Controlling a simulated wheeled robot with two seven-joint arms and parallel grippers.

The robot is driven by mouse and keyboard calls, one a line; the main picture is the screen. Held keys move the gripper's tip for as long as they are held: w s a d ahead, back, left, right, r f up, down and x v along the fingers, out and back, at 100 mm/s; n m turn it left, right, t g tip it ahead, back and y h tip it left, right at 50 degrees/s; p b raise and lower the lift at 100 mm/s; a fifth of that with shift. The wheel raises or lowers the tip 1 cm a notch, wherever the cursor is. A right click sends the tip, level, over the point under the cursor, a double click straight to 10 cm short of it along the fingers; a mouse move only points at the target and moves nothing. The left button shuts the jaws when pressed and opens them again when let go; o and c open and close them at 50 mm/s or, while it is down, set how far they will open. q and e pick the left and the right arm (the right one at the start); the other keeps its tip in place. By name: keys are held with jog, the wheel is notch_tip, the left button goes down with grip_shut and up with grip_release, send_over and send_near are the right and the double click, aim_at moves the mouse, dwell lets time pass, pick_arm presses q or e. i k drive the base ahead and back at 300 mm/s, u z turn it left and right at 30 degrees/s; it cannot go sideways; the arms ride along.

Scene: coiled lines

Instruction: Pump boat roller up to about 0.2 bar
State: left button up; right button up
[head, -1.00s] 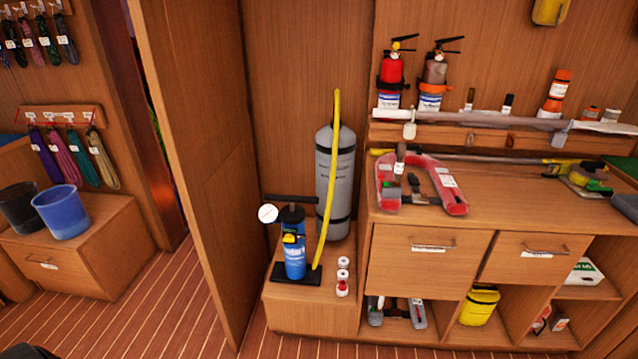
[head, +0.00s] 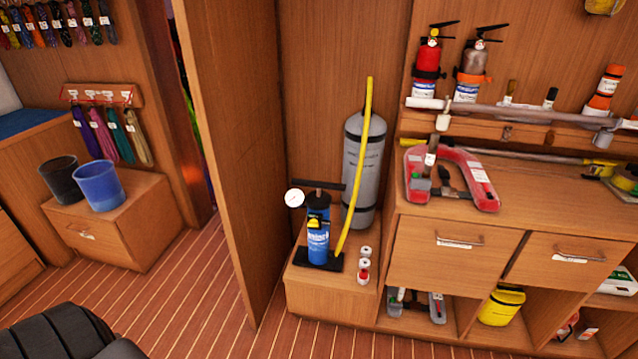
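A blue hand pump (head: 318,236) stands upright on a black foot plate (head: 322,262) on a low wooden box. It has a dark T-handle (head: 325,186) on top and a round white gauge (head: 294,198) at its left. A yellow hose (head: 358,170) rises from beside the pump's foot and passes in front of a grey cylinder. I cannot make out the gauge reading. I see nothing I can identify as the boat roller. Neither of my grippers shows.
The grey cylinder (head: 364,166) stands behind the pump, and small red-and-white containers (head: 364,265) sit to its right. A wooden partition (head: 229,160) is close on the left. A drawer cabinet (head: 440,249) is on the right. Striped floor (head: 180,305) lies open in front.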

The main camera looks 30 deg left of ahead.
aim_at(318, 185)
jog(key=u, duration=0.2)
jog(key=k, duration=0.45)
jog(key=u, duration=2.2)
jog(key=i, duration=1.55)
jog(key=z, duration=0.85)
jog(key=i, duration=0.65)
jog(key=z, duration=0.7)
